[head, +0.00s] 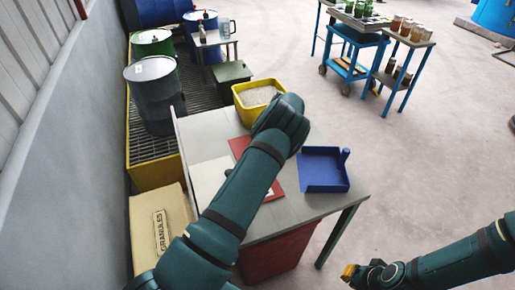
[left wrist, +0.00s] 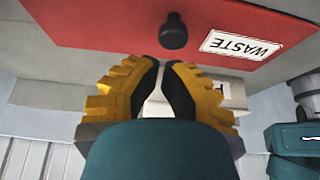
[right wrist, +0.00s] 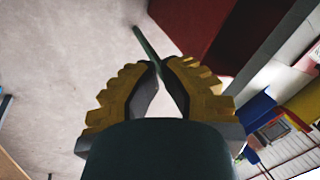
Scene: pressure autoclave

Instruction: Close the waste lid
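The red waste lid (head: 239,146) lies at the level of the grey tabletop, largely hidden by my left arm in the head view. In the left wrist view the lid (left wrist: 100,22) shows a black knob (left wrist: 174,32) and a white WASTE label (left wrist: 240,45). My left gripper (left wrist: 161,64) has its fingertips nearly together, just short of the knob and apart from it, holding nothing; its fingers are hidden in the head view. My right gripper (head: 350,272) is low at the right, away from the table, with empty fingertips together in the right wrist view (right wrist: 160,64).
A red bin (head: 270,256) stands under the table (head: 310,207). A blue dustpan-like tray (head: 323,172) and a yellow tub of granules (head: 257,95) are near the lid. A granules box (head: 160,230) and drums (head: 153,95) line the left.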

